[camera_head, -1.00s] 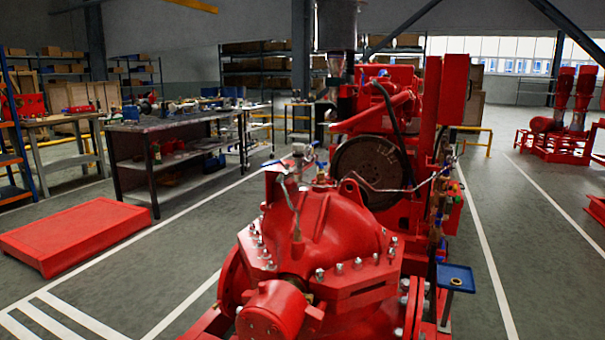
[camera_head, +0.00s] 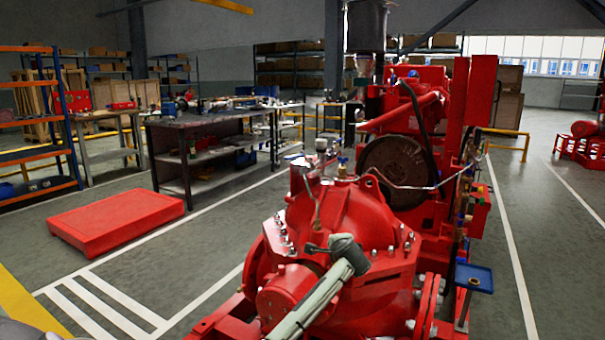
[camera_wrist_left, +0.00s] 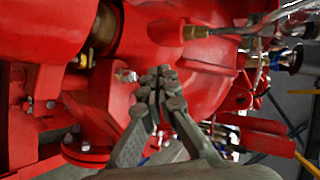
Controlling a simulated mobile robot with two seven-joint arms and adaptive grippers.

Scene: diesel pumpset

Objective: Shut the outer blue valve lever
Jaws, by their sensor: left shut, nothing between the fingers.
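Small blue valve levers show on the thin pipe fittings above the red pump (camera_head: 345,205) in the head view. One lever (camera_head: 293,157) sticks out left of the pump's top fitting; more blue handles (camera_head: 466,170) show on the right-hand pipework. I cannot tell which is the outer one. My left gripper (camera_head: 312,247) is in front of the pump casing, below the top fittings and apart from those levers. In the left wrist view its fingers (camera_wrist_left: 159,84) are shut and empty before red casing. Blue parts (camera_wrist_left: 290,58) show at that view's right. My right gripper is not in view.
A small blue tray (camera_head: 474,277) stands on a post right of the pump. A red platform (camera_head: 115,220) lies on the floor at left, before a workbench (camera_head: 210,150). A thin pipe (camera_head: 405,187) crosses behind the pump top.

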